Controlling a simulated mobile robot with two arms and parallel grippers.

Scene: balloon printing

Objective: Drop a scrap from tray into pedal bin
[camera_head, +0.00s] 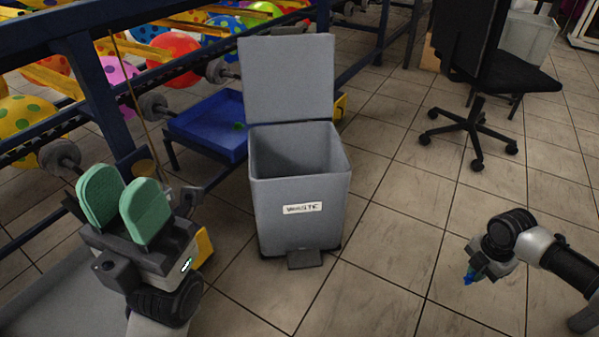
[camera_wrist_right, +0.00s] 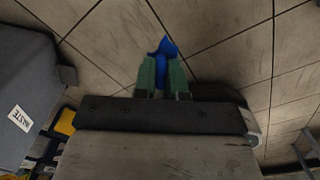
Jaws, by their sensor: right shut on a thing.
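The grey pedal bin (camera_head: 300,220) with a "WASTE" label stands on the floor in the middle of the head view, its lid (camera_head: 287,80) up and its pedal (camera_head: 305,259) in front. Its side also shows at the left of the right wrist view (camera_wrist_right: 30,80). My right gripper (camera_wrist_right: 162,70) is shut on a blue scrap (camera_wrist_right: 166,47), which sticks out past the green fingertips. In the head view this gripper is right of the bin, apart from it. The blue tray (camera_head: 190,140) is behind the bin's left side, with a small green piece (camera_head: 238,126) in it. My left gripper (camera_head: 122,198) is open and empty at lower left.
A dark blue rack (camera_head: 130,62) with colourful balloons (camera_head: 172,60) runs along the back left. A black wheeled chair (camera_head: 510,80) stands at the upper right. The tiled floor (camera_head: 410,220) between the bin and my right gripper is clear.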

